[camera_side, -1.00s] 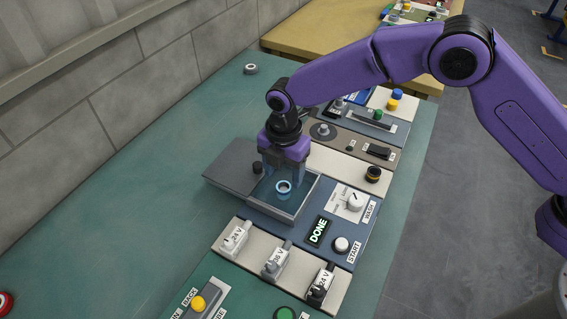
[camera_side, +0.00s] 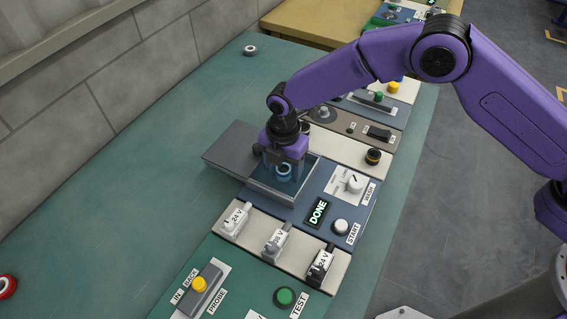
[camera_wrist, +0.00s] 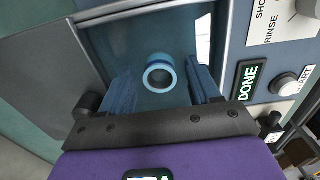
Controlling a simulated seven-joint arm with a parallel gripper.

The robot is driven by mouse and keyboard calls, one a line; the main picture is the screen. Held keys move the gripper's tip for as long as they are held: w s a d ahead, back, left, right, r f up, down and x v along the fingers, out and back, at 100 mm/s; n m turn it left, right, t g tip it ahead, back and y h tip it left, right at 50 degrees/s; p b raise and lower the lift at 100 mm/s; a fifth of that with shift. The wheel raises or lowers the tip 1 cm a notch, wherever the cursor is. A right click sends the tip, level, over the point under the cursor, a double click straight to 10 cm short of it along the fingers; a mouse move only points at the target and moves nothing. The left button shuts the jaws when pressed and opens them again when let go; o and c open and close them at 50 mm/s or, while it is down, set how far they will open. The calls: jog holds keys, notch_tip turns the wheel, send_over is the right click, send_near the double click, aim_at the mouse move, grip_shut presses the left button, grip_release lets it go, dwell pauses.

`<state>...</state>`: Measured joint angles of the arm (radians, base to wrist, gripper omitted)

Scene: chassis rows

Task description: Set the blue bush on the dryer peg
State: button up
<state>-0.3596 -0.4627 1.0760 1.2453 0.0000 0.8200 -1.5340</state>
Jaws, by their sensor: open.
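The blue bush (camera_side: 284,170) is a short ring in the water-filled wash tank (camera_side: 304,192). It also shows in the wrist view (camera_wrist: 160,73), its bore facing up. My gripper (camera_side: 284,172) is open and reaches down into the tank. In the wrist view its two blue-tinted fingers (camera_wrist: 163,88) are spread apart, with the bush between and slightly beyond their tips. I see a gap on each side of it. A short peg on a round grey disc (camera_side: 323,112) stands on the brown-grey panel behind the tank; I cannot read a label naming it as the dryer.
The tank's grey lid (camera_side: 233,157) lies open to the left. A DONE display (camera_side: 317,212), a dial (camera_side: 354,184) and a white START button (camera_side: 341,227) are to the right. Several 24 V plugs (camera_side: 275,240) stand in front. The green bench (camera_side: 150,215) is mostly clear at left.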

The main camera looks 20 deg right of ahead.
grip_shut()
jog(key=shift+r, duration=1.75)
